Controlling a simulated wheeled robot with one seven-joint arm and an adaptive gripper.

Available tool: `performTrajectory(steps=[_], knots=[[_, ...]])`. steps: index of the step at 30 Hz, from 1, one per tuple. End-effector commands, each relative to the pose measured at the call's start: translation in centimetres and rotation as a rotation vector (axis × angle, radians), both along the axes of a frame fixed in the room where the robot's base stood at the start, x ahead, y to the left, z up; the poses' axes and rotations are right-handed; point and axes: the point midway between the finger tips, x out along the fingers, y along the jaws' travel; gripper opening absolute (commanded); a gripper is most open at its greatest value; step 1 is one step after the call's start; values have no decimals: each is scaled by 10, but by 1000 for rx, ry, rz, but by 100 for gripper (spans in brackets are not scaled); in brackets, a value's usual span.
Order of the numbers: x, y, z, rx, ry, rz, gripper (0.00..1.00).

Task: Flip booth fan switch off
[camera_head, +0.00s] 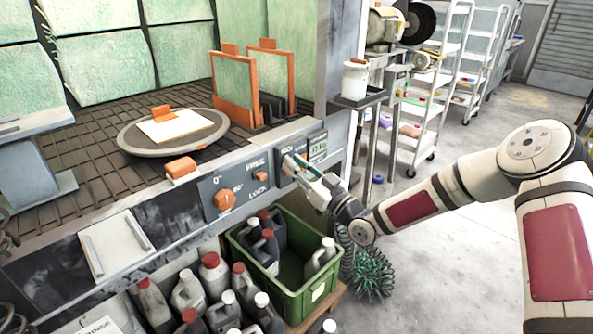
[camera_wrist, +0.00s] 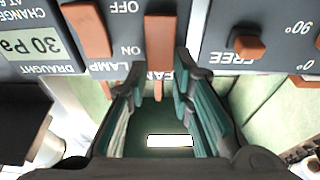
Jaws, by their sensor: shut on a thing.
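The booth fan switch (camera_wrist: 160,35) is an orange lever on the dark control panel (camera_wrist: 215,35) in the wrist view. The fingertips of my gripper (camera_wrist: 159,78) are on either side of its lower end, shut on it. The lettering under it, ending in "AN", is partly covered by the fingers. ON and OFF marks stand between it and the orange lamp switch (camera_wrist: 92,30). In the head view my gripper (camera_head: 305,170) is at the right end of the booth's front panel (camera_head: 205,187) and hides the fan switch.
An orange FREE/LOCK knob (camera_wrist: 249,48) and a draught display reading 30 Pa (camera_wrist: 27,47) flank the switches. A green crate of bottles (camera_head: 323,293) stands below the panel. A turntable (camera_head: 130,138) is inside the booth. Open floor lies to the right.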

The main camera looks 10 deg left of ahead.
Motion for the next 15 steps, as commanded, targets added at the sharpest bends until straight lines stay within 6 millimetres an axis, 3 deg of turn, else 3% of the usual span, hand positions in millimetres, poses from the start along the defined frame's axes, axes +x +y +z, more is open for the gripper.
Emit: performTrajectory(steps=[11,12,14,15], knots=[[0,0,0,9,-7,0,0],[0,0,0,9,-7,0,26],[0,0,0,9,-7,0,40],[0,0,0,9,-7,0,42]])
